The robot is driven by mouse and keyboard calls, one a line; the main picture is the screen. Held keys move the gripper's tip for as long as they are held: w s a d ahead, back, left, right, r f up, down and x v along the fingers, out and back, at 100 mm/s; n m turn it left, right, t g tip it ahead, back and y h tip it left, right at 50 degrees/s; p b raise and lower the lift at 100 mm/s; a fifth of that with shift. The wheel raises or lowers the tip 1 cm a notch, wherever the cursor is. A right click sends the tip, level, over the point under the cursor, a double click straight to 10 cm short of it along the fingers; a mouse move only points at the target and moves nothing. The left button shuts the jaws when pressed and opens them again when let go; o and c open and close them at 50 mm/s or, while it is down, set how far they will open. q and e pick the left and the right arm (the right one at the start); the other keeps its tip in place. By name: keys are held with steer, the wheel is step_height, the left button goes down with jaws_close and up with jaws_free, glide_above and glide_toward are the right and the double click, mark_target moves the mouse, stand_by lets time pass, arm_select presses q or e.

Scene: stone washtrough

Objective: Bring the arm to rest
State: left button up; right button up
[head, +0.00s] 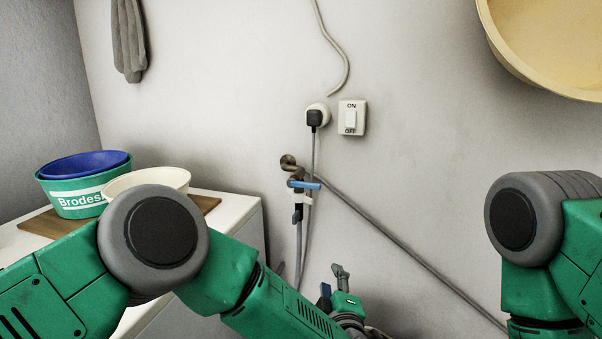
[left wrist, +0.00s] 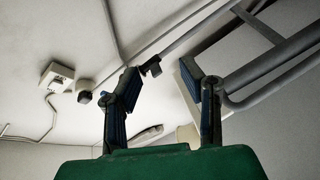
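My left arm (head: 250,300) comes in from the left, bent at a grey joint, and reaches down to the bottom middle of the head view. My left gripper (head: 333,283) is at its end, below the tap and in front of the wall. In the left wrist view, the two fingers of the left gripper (left wrist: 162,78) stand apart with nothing between them, so it is open and empty. My right arm (head: 540,235) shows at the right edge, pointing down. Its gripper is out of the picture.
A tap (head: 299,180) with a blue handle, a hose and a wall pipe (head: 400,254) are near the left gripper. A switch (head: 351,118) and a plug (head: 314,118) are above. A white machine (head: 235,212) bears a green tub (head: 75,198) and a cream basin (head: 150,179). A yellow basin (head: 550,45) hangs upper right.

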arm_select(q)
steer(key=s+a+f+m+g+h, duration=0.2)
steer(key=s+a+f+m+g, duration=0.25)
steer(key=s+a+f, duration=0.35)
steer(key=s+a+f+m+g+h, duration=0.25)
steer(key=s+a+f+m, duration=0.35)
steer(key=a+f, duration=0.3)
steer(key=s+a+f+m+g+y, duration=0.1)
steer(key=s+a+g, duration=0.3)
steer(key=s+a, duration=0.5)
steer(key=s+a+f+m+g+y+p, duration=0.1)
steer(key=s+a+f+m+g+y, duration=0.1)
steer(key=s+a+g, duration=0.3)
steer(key=s+a, duration=0.4)
steer(key=s, duration=0.7)
steer(key=shift+a+m+g+p, duration=0.3)
steer(key=shift+a+m, duration=0.05)
steer(key=shift+a, duration=0.05)
arm_select(e)
steer(key=shift+a+r, duration=0.25)
steer(key=shift+r, duration=0.25)
steer(key=shift+a+r, duration=0.2)
steer(key=shift+r, duration=0.3)
arm_select(q)
steer(key=shift+d, duration=0.15)
arm_select(e)
steer(key=shift+d, duration=0.1)
arm_select(q)
steer(key=shift+w, duration=0.1)
